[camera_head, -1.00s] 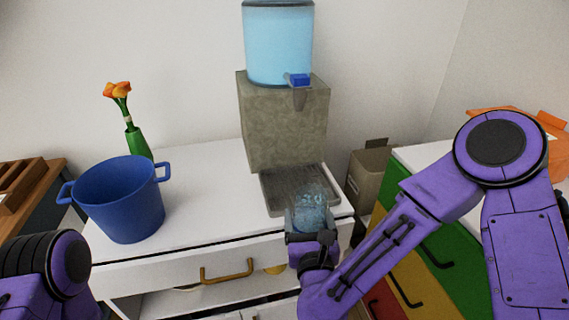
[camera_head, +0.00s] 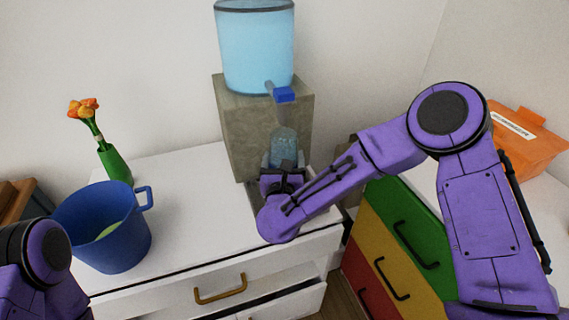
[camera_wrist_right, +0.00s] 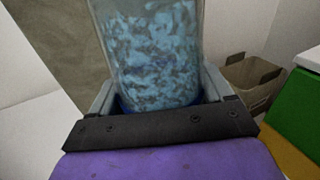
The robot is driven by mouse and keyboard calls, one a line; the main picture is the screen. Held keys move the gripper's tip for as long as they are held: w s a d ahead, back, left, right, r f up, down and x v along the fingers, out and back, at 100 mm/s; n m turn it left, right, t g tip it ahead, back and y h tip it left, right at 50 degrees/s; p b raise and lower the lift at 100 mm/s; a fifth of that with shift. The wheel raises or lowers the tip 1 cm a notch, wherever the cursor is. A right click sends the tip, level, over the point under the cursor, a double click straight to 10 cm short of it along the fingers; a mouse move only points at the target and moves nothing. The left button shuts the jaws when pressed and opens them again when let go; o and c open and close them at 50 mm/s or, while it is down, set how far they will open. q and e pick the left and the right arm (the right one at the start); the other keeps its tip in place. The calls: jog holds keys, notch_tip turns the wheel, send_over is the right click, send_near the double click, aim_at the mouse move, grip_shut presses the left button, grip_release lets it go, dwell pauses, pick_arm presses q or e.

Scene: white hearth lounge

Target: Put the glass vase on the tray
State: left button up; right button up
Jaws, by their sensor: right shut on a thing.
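The glass vase (camera_head: 284,146) is clear with a mottled blue look, and stands upright in my right gripper (camera_head: 283,168). The right gripper is shut around its lower part. In the right wrist view the vase (camera_wrist_right: 152,50) fills the space between the fingers. It is in front of the stone dispenser block, below the blue tap. The grey tray (camera_head: 253,204) at the foot of the dispenser is mostly hidden behind my right gripper and arm; I cannot tell whether the vase touches it. My left gripper is out of view.
The dispenser (camera_head: 240,120) with its blue tank (camera_head: 255,50) stands behind the vase; its blue tap (camera_head: 284,95) juts out above. A blue pot (camera_head: 105,235) and a green flower vase (camera_head: 115,165) are at left. The white cabinet top (camera_head: 185,200) is clear between.

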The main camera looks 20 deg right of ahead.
jog(key=shift+w+d, duration=0.2)
jog(key=shift+w, duration=0.15)
jog(key=shift+f, duration=0.3)
notch_tip(320, 180, down, 3)
jog(key=shift+r+p, duration=0.2)
jog(key=shift+p, duration=0.25)
jog(key=shift+f+b, duration=0.3)
jog(key=shift+f, duration=0.05)
jog(key=o, duration=1.4)
jog(key=shift+a+r+p, duration=0.1)
jog(key=shift+r+p, duration=0.2)
jog(key=b+v, duration=0.2)
jog(key=v, duration=0.9)
jog(key=shift+f+b, duration=0.1)
jog(key=shift+b, duration=0.25)
jog(key=shift+s+a, duration=0.1)
jog(key=shift+s, duration=0.4)
